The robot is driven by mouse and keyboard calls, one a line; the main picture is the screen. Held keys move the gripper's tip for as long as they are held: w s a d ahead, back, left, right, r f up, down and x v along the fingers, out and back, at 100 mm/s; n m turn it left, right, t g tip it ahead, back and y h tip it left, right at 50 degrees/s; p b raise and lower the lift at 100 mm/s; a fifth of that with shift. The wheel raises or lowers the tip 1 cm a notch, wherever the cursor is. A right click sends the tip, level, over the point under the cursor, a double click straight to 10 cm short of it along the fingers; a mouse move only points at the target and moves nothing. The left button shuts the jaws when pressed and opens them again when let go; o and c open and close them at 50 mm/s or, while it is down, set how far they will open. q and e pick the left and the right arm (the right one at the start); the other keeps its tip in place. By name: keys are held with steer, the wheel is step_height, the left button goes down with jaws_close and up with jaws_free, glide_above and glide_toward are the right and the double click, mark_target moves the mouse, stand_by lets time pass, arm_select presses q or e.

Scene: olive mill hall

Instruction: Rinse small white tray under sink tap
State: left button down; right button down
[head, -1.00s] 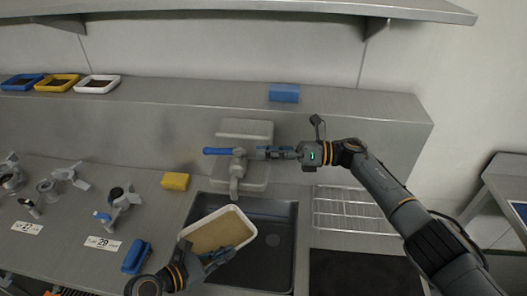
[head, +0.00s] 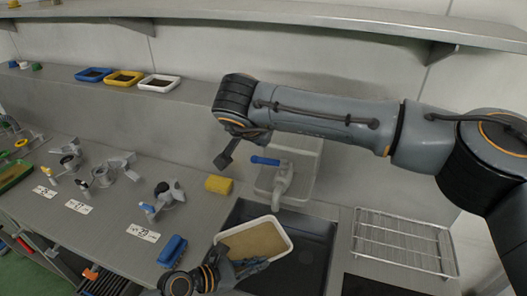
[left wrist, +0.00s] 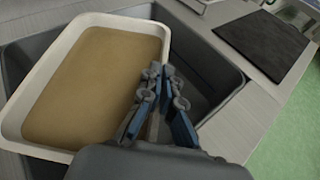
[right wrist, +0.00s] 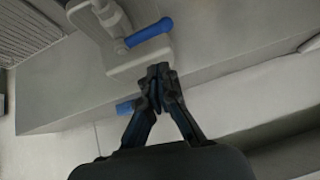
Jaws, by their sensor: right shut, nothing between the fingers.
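The small white tray (head: 222,237), with a tan inside, is over the dark sink (head: 318,236) and tilted in the head view. My left gripper (head: 258,264) is shut on its near rim; the left wrist view shows the fingers (left wrist: 158,75) pinching the tray's rim (left wrist: 88,18). The sink tap (head: 281,187) with its blue lever (head: 265,161) stands behind the tray; I see no water stream. My right gripper (right wrist: 158,72) is shut and empty in the right wrist view, apart from the tap lever (right wrist: 150,32).
A yellow sponge (head: 218,185) lies left of the tap, and a blue brush-like block (head: 172,250) left of the sink. A wire rack (head: 402,240) is to the right. Metal parts and number cards (head: 143,232) cover the left counter. Small trays (head: 158,84) stand on the ledge.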

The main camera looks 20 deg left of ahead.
mark_target(262, 159)
steer(key=shift+n+t, duration=0.7)
steer(key=shift+t, duration=0.1)
steer(key=shift+w+a+f, duration=0.1)
steer(key=shift+w+f, duration=0.65)
steer(key=shift+f, duration=0.4)
steer(key=shift+w+a+f, duration=0.15)
steer(key=shift+w+f, duration=0.55)
steer(key=shift+f, duration=0.45)
steer(key=shift+w+a+f, duration=0.1)
steer(key=shift+w+f, duration=0.65)
steer(key=shift+f, duration=0.4)
steer(key=shift+s+d+f+n+y, duration=0.1)
steer(key=shift+s+n+y, duration=0.2)
steer(key=shift+n+y, duration=0.2)
steer(key=shift+s+d+f+n+y, duration=0.1)
steer(key=shift+s+n+y, duration=0.25)
steer(key=shift+n, duration=0.25)
steer(key=shift+s+f, duration=0.1)
steer(key=shift+s, duration=0.25)
steer(key=shift+g, duration=0.3)
